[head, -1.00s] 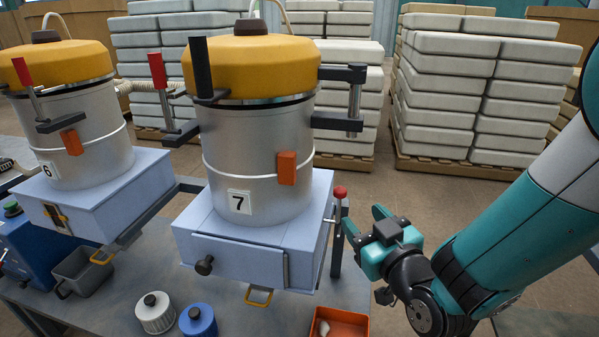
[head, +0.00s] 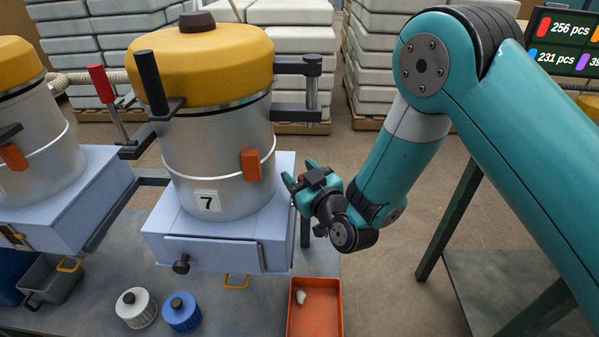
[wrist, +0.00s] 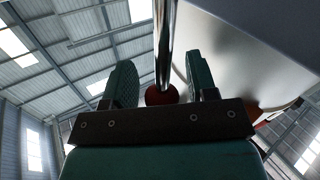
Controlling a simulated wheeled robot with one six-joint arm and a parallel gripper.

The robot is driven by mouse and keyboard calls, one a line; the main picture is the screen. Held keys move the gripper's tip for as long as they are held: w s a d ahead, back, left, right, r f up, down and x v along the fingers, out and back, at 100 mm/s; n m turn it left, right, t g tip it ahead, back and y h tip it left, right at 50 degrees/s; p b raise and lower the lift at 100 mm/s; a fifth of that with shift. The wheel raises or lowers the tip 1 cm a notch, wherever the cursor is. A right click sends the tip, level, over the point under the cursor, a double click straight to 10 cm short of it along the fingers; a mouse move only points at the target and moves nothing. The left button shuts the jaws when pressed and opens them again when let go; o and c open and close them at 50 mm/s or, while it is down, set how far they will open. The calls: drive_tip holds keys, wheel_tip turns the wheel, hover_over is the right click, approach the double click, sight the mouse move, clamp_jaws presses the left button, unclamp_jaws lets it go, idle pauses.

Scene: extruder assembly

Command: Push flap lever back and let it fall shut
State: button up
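The flap lever (wrist: 165,45) is a shiny metal rod with a dark red ball knob (wrist: 160,95), seen in the wrist view at the side of the station's base. In the head view only a bit of red shows at the gripper, and the rod is mostly hidden. My gripper (head: 299,173) is at the right side of the base of station 7 (head: 215,245). In the wrist view my gripper (wrist: 162,85) has its two green fingers apart, one on each side of the rod and knob. Small gaps show beside the knob. The flap itself is not visible.
The silver hopper (head: 222,140) with a yellow lid stands above the base, with a clamp (head: 312,90) at its right. An orange tray (head: 314,320) with a pale piece lies below my gripper. White and blue jars (head: 182,312) stand in front. Open floor lies right.

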clamp_jaws()
